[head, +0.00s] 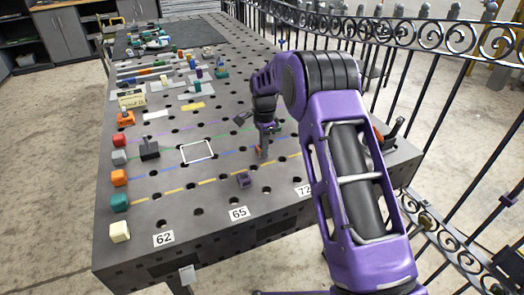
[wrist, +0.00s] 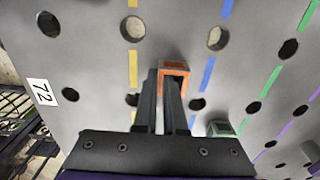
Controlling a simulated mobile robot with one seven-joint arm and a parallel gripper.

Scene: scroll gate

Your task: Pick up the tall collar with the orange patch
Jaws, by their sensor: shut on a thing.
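The tall collar with the orange patch (wrist: 174,67) shows in the wrist view as a square, hollow top with an orange rim, at the ends of my fingers. My gripper (wrist: 163,80) is shut on it, and the fingers hide part of its body. In the head view my gripper (head: 265,137) points down over the middle of the grey table, with the collar (head: 259,151) small at its tip. I cannot tell whether the collar touches the table.
A collar with a green patch (wrist: 220,128) stands nearby in the wrist view. Coloured blocks (head: 119,177) line the left edge. A black scroll fence (head: 400,40) runs along the right side.

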